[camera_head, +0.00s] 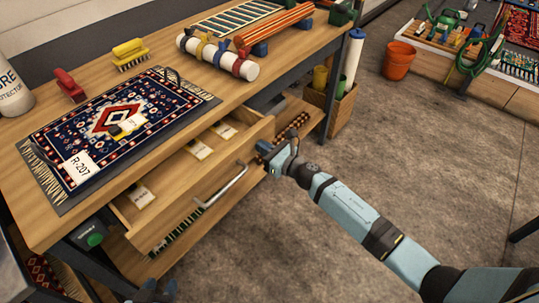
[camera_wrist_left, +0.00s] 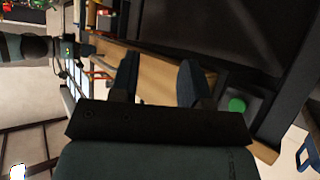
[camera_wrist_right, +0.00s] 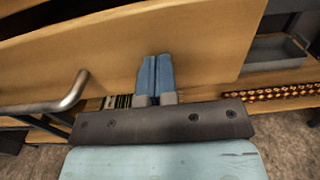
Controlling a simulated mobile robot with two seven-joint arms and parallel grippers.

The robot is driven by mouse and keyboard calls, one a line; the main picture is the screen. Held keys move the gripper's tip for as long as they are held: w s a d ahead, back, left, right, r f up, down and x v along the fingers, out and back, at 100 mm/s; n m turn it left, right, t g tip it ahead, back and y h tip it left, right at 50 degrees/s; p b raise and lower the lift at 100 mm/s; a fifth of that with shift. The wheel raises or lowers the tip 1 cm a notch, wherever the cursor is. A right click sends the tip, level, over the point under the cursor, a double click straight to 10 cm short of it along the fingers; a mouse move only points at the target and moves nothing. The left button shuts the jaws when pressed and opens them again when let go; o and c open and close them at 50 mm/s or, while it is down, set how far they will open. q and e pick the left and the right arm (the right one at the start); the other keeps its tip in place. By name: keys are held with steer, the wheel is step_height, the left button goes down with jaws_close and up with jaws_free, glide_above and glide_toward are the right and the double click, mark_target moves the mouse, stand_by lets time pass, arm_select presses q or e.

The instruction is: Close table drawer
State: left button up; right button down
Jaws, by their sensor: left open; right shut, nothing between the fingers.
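The wooden table drawer (camera_head: 190,205) stands pulled out from under the tabletop, with paper tags visible inside. Its metal bar handle (camera_head: 222,187) is on the front panel and also shows at the left of the right wrist view (camera_wrist_right: 55,103). My right gripper (camera_head: 272,152) is shut and empty at the right end of the drawer front. In the right wrist view its closed fingers (camera_wrist_right: 155,62) lie against or just before the panel; contact cannot be told. My left gripper (camera_head: 153,289) is open and empty, low in front of the table's near left end.
The wooden table (camera_head: 45,228) carries a patterned rug (camera_head: 120,115), brushes (camera_head: 131,52) and rolled pieces (camera_head: 220,58). A green button box (camera_head: 93,238) sits below the table's near corner. A crate (camera_head: 338,105) stands at its far right. The concrete floor in front is clear.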

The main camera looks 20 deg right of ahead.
mark_target(236, 137)
steer(key=b+x, duration=0.3)
steer(key=x, duration=0.7)
steer(key=shift+w+a+f+b, duration=0.1)
steer(key=shift+w+b, duration=0.05)
steer(key=shift+b, duration=0.25)
steer(key=shift+w+a, duration=0.35)
steer(key=shift+w, duration=0.15)
steer(key=shift+r, duration=0.3)
arm_select(q)
steer(key=shift+w+d+r+t+h, duration=0.1)
steer(key=shift+w+d+t+h, duration=0.1)
steer(key=shift+d+t+h, duration=0.3)
arm_select(e)
steer(key=shift+r, duration=0.1)
steer(key=shift+w+r, duration=0.1)
steer(key=shift+r, duration=0.05)
